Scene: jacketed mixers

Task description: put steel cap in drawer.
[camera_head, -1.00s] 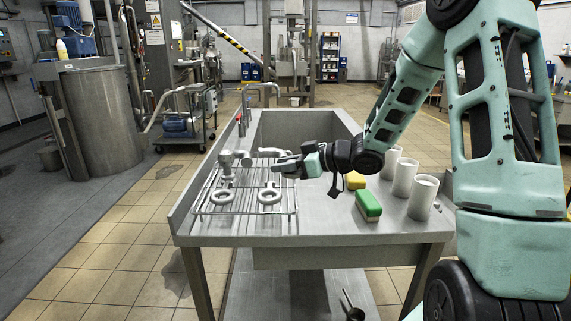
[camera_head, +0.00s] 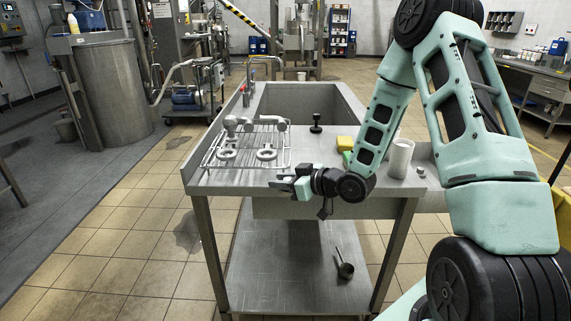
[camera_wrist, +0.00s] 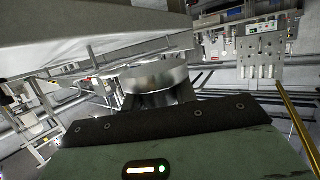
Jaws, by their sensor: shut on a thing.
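My gripper (camera_head: 283,184) is in front of the sink table's near edge in the head view, at about the height of its top. In the wrist view it is shut on the steel cap (camera_wrist: 155,76), a shiny round metal piece, seen nearly edge-on. In the head view the cap is too small to make out clearly between the fingers. A workbench with drawer fronts (camera_head: 547,93) stands at the far right in the head view. I cannot see any open drawer.
The steel sink table (camera_head: 225,183) carries a wire rack (camera_head: 207,153) with rings and fittings, a black plunger-like piece (camera_head: 316,124), a sponge (camera_head: 345,143) and white cups (camera_head: 400,158). A ladle (camera_head: 344,268) lies on its lower shelf. A yellow container (camera_head: 564,218) stands at right.

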